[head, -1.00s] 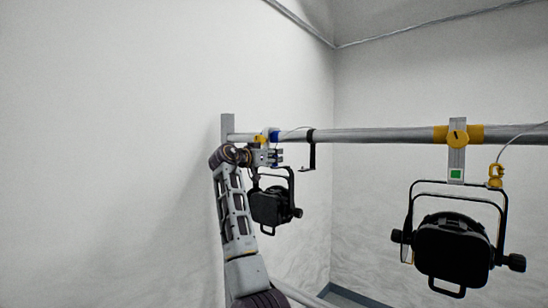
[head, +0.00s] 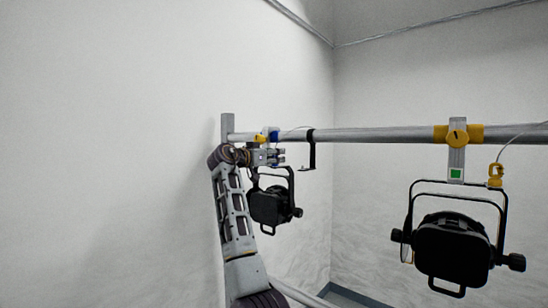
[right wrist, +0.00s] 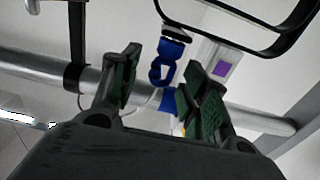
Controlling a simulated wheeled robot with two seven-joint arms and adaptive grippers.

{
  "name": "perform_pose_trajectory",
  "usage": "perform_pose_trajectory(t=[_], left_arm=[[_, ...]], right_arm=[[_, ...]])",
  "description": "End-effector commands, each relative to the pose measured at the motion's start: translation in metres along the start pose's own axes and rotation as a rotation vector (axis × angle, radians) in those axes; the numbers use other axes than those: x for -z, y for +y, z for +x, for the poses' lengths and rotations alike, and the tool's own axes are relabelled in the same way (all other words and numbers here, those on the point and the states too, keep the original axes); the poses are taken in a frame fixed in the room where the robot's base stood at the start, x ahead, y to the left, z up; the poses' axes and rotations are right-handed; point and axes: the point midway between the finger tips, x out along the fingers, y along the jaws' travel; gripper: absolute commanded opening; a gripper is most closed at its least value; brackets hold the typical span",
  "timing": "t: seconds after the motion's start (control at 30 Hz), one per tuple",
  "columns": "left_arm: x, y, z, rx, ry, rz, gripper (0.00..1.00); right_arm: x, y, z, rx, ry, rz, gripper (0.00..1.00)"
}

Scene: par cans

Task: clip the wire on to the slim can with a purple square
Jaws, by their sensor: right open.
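The slim black can (head: 270,206) hangs by its yoke from the pipe at the left; its hanger bears a purple square (right wrist: 221,69) in the right wrist view. A blue clip (right wrist: 163,70) on a thin wire (right wrist: 147,103) shows there too. Its upper end meets the black yoke bar (right wrist: 235,42); I cannot tell whether it is closed around the bar. My right gripper (head: 279,157) is at the top of the slim can's yoke. In the right wrist view its two dark green fingers (right wrist: 160,85) are apart, with the clip beyond and between them. My left gripper is out of view.
The pipe (head: 385,136) runs across above the can, with a black hook bracket (head: 312,150) just right of it. A wider can (head: 452,250) with a green square and a yellow clip (head: 495,176) hangs at the right. Space between the cans is free.

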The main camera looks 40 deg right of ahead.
Motion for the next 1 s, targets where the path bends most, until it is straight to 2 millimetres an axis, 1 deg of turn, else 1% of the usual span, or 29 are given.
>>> perform_pose_trajectory(t=[0.27, 0.7, 0.83, 1.0], left_arm=[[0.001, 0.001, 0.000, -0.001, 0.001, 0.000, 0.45], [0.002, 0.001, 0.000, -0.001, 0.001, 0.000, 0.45], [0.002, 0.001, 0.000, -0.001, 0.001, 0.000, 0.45], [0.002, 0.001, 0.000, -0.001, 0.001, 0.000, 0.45]], right_arm=[[-0.001, -0.001, -0.029, 0.003, 0.000, 0.001, 0.46], [-0.001, -0.001, -0.092, 0.001, 0.000, -0.001, 0.46], [-0.001, -0.001, -0.106, 0.002, 0.000, -0.001, 0.46], [-0.001, 0.000, -0.114, 0.000, 0.000, 0.000, 0.46]])
